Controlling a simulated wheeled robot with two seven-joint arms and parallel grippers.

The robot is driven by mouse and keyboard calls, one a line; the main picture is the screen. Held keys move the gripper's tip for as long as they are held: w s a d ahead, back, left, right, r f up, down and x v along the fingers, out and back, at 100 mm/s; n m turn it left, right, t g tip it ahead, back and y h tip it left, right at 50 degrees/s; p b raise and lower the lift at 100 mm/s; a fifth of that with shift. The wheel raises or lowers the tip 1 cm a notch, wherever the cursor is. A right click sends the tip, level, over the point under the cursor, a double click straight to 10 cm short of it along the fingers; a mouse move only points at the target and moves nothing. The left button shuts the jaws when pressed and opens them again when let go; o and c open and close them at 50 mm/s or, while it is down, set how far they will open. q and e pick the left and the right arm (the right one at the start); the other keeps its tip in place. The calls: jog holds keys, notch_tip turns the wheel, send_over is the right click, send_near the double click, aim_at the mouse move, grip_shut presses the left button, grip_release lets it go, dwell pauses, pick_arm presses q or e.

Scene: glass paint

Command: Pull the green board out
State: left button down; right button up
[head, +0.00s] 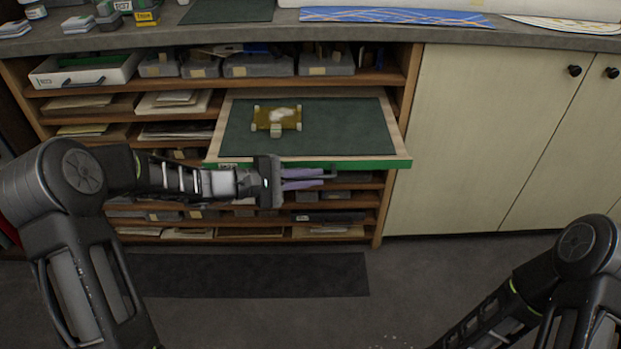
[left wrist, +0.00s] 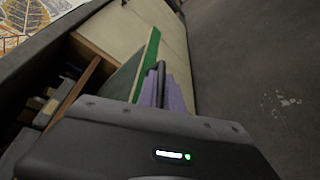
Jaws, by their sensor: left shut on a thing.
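The green board (head: 350,130) is a pull-out shelf with a wooden frame, a dark green top and a bright green front edge. It sticks out of the shelf unit. A small yellowish piece with light blocks (head: 277,118) lies on it. My left gripper (head: 318,178) is at the board's front edge, its purple fingers shut on the dark handle below the green edge. The left wrist view shows the green edge (left wrist: 148,62), the dark handle (left wrist: 160,82) and the purple fingers (left wrist: 174,95). The right arm shows at the lower right; its gripper is out of the frame.
The wooden shelf unit holds grey trays (head: 258,65), a white drawer (head: 85,72) and papers. Pale cupboard doors (head: 480,140) with black knobs stand to the right. A dark mat (head: 250,275) lies on the floor, and the floor in front is clear.

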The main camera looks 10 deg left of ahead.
pick_arm(q)
jog(key=c, duration=1.5)
grip_release()
jog(key=shift+a, duration=0.15)
jog(key=v, duration=0.7)
jog(key=shift+s+a+p, duration=0.25)
jog(key=shift+p, duration=0.05)
